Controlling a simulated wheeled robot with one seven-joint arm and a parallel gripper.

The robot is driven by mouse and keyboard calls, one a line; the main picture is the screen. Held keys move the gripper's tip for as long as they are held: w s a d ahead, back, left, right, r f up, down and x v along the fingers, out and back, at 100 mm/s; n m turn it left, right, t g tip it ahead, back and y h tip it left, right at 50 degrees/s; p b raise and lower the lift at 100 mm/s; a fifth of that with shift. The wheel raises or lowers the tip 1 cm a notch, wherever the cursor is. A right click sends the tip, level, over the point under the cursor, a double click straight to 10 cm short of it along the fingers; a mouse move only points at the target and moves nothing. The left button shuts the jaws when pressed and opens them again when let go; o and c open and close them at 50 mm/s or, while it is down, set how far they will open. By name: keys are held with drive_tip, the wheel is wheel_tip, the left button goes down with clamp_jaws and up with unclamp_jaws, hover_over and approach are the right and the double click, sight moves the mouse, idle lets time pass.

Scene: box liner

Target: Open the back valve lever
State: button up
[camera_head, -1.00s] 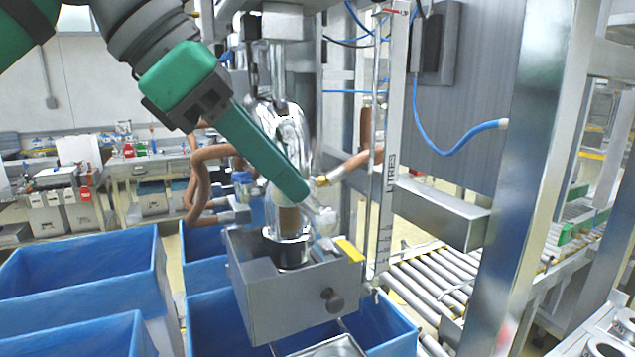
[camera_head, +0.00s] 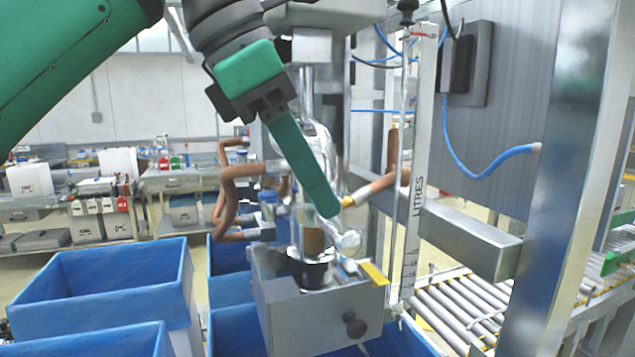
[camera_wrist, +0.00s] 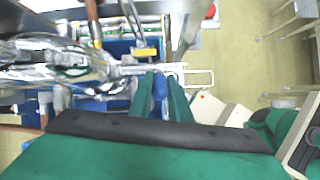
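The filling machine's polished metal valve (camera_head: 318,140) stands above a grey metal box (camera_head: 320,315). My gripper (camera_head: 325,205) points down and right in front of the valve, its tip close to the yellow-ended hose fitting. In the wrist view, my gripper's (camera_wrist: 160,85) two green fingers are a little apart. A narrow blue piece (camera_wrist: 160,90) shows between them, possibly the lever's handle. I cannot tell whether the fingers press on it. The chrome valve (camera_wrist: 60,60) lies left of the fingers there. In the head view the green fingers hide part of the valve, and no lever is clearly visible.
Copper-coloured hoses (camera_head: 228,190) hang left of the valve, and another (camera_head: 385,182) is on the right. Blue crates (camera_head: 110,285) stand at the lower left. A litre scale (camera_head: 415,190), a metal post (camera_head: 565,150) and a roller conveyor (camera_head: 450,310) stand to the right.

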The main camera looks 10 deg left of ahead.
drive_tip(key=o, duration=0.4)
drive_tip(key=shift+f, duration=0.1)
drive_tip(key=shift+o, duration=0.2)
drive_tip(key=shift+a+r, duration=0.15)
drive_tip(key=shift+r, duration=0.25)
drive_tip(key=shift+v, duration=1.25)
drive_tip(key=s+a, duration=0.7)
drive_tip(key=a, duration=0.3)
drive_tip(key=shift+w+f, duration=0.1)
drive_tip(key=shift+f, duration=0.05)
